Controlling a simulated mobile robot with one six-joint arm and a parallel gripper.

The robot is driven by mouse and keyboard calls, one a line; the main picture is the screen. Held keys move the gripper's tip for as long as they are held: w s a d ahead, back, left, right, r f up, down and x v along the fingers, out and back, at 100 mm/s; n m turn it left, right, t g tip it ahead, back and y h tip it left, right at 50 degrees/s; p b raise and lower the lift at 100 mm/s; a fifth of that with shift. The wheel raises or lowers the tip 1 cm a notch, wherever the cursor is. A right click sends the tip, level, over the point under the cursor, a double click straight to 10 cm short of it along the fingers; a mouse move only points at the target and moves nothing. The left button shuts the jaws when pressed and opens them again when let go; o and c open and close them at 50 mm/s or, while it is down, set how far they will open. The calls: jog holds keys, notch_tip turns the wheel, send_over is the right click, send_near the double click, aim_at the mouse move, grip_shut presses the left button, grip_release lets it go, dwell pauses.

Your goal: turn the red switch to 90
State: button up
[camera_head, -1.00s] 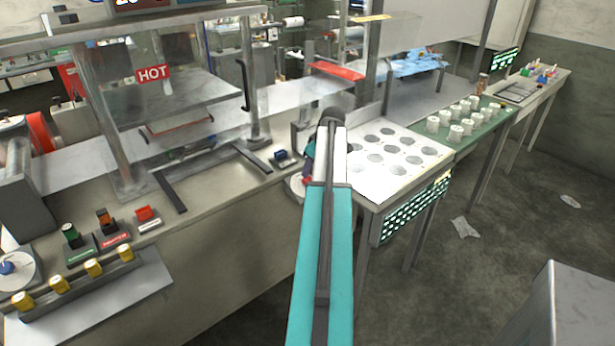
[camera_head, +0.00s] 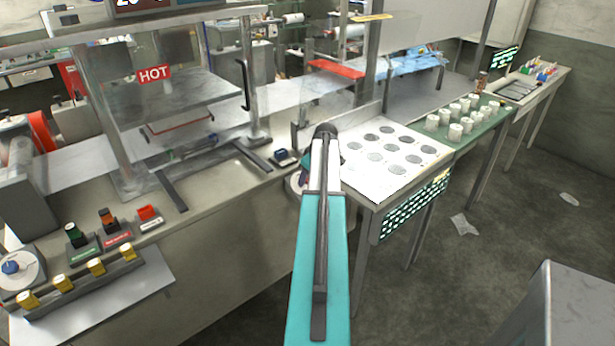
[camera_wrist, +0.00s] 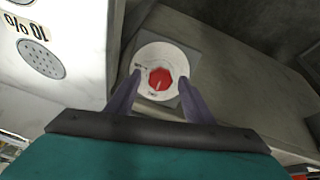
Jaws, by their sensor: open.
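The red switch (camera_wrist: 160,79) is a small red knob in the middle of a round white dial (camera_wrist: 168,55) with small dark marks, too small to read. The dial sits on a grey plate. In the wrist view my gripper (camera_wrist: 160,76) is open, with one purple-grey finger on each side of the knob and nothing held. I cannot tell whether the fingers touch it. In the head view a sliver of a pale round dial (camera_head: 294,184) shows left of my teal arm, which hides the knob and my fingertips.
A white panel with grey discs (camera_head: 408,150) stands right of my arm. A press with a HOT sign (camera_head: 154,74) is at the left. A blue knob (camera_head: 281,154) sits on the bench edge.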

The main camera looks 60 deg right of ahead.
jog(key=c, duration=1.1)
jog(key=shift+o, duration=0.3)
jog(key=shift+m, duration=0.4)
jog(key=m, duration=0.3)
jog(key=shift+d+y+b, duration=0.15)
jog(key=shift+y+b, duration=0.15)
jog(key=m, duration=0.4)
jog(key=shift+s+m+t, duration=0.1)
jog(key=shift+m+t, duration=0.2)
jog(key=m, duration=0.4)
jog(key=shift+s+d+y, duration=0.1)
jog(key=shift+y, duration=0.2)
jog(key=m+t, duration=0.1)
jog(key=m, duration=0.4)
jog(key=shift+f, duration=0.1)
